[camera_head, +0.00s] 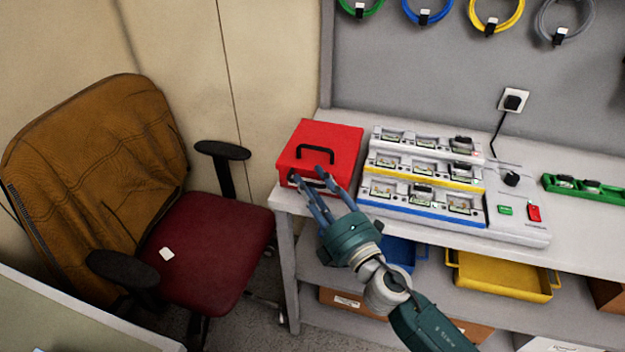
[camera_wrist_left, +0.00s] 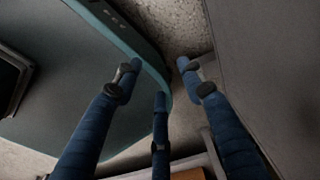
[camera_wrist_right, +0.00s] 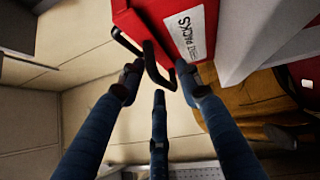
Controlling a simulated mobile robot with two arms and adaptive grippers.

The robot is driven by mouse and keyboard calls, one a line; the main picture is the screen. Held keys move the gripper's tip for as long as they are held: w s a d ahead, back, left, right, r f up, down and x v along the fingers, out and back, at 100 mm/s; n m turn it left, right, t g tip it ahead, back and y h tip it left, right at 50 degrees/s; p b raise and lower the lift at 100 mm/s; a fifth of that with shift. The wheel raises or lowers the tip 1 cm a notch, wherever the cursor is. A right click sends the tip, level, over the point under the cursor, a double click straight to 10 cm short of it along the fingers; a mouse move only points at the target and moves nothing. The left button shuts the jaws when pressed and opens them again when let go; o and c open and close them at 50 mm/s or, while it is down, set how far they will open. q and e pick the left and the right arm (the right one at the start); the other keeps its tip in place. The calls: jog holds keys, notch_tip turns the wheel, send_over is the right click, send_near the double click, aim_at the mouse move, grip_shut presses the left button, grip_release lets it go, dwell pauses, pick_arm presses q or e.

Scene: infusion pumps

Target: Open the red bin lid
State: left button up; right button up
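The red bin (camera_head: 342,137) stands at the left end of the bench, and its lid looks shut. A black handle (camera_head: 314,148) lies across the lid. My right gripper (camera_head: 322,178) is at the front edge of the bin, fingers spread. In the right wrist view the red bin (camera_wrist_right: 135,27) is at the top with a white label. The handle (camera_wrist_right: 150,62) shows near the open fingertips (camera_wrist_right: 160,78); I cannot tell whether they touch it. My left gripper (camera_wrist_left: 157,75) shows only in its wrist view, fingers apart with nothing between them.
White racks of small modules (camera_head: 425,172) stand right of the bin, with a control box (camera_head: 518,215) beyond. A yellow tray (camera_head: 500,278) and a blue one (camera_head: 400,252) sit on the lower shelf. An office chair (camera_head: 215,240) stands left of the bench.

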jog(key=shift+w+a, duration=0.1)
jog(key=shift+w, duration=0.05)
jog(key=shift+c, duration=0.3)
grip_shut()
jog(key=s+a, duration=0.2)
jog(key=s, duration=0.5)
jog(key=s+a+b, duration=0.1)
jog(key=s+a, duration=0.1)
jog(key=s, duration=0.6)
jog(key=shift+a, duration=0.4)
jog(key=shift+o, duration=0.3)
grip_release()
jog(key=shift+s, duration=0.1)
